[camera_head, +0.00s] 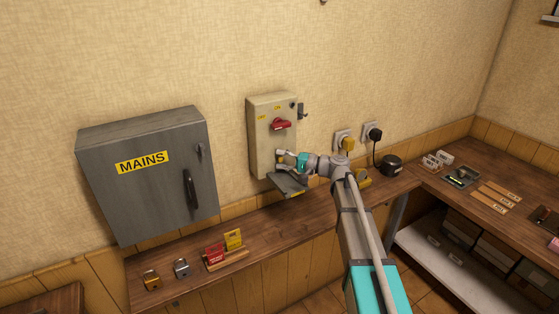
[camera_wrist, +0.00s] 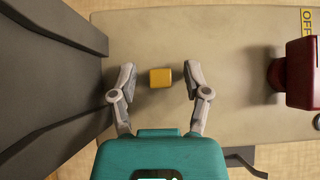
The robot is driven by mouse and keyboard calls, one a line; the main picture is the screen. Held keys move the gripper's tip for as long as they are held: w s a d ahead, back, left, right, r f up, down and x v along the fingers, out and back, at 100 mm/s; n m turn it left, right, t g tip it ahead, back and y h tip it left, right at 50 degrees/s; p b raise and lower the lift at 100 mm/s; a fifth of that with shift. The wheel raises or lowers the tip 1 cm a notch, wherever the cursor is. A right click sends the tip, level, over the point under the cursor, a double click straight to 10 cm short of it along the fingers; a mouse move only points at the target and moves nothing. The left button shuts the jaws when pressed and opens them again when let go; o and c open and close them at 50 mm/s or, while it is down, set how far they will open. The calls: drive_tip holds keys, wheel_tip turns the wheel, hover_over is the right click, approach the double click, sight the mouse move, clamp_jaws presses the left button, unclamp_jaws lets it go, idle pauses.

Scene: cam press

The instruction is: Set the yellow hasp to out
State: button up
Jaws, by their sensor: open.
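A small yellow block, which I take to be the yellow hasp (camera_wrist: 160,77), sits on the face of the cream switch box (camera_wrist: 225,110) in the wrist view. My gripper (camera_wrist: 160,84) is open, with one finger on each side of the block and a gap on both sides. I cannot tell how far out the hasp stands. In the head view my gripper (camera_head: 281,156) is at the lower front of the cream box (camera_head: 260,138), below its red handle (camera_head: 281,124). There the hasp is too small and covered to make out clearly.
The red handle (camera_wrist: 299,75) stands out to the right in the wrist view. A dark grey flap (camera_head: 288,184) juts out below the box. A grey MAINS cabinet (camera_head: 150,190) hangs to the left. Padlocks (camera_head: 182,268) and tags (camera_head: 215,253) are on the wooden ledge.

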drive_tip(key=shift+a, duration=0.15)
clamp_jaws()
idle(0.4)
drive_tip(key=shift+s+d, duration=0.4)
drive_tip(key=shift+s, duration=0.2)
drive_tip(key=shift+s+d, duration=0.35)
drive_tip(key=shift+s, duration=0.2)
unclamp_jaws()
drive_tip(key=shift+d, duration=0.1)
drive_tip(key=s+d, duration=0.2)
drive_tip(key=d, duration=0.9)
drive_tip(key=shift+s+d, duration=0.15)
drive_tip(key=shift+d, duration=0.15)
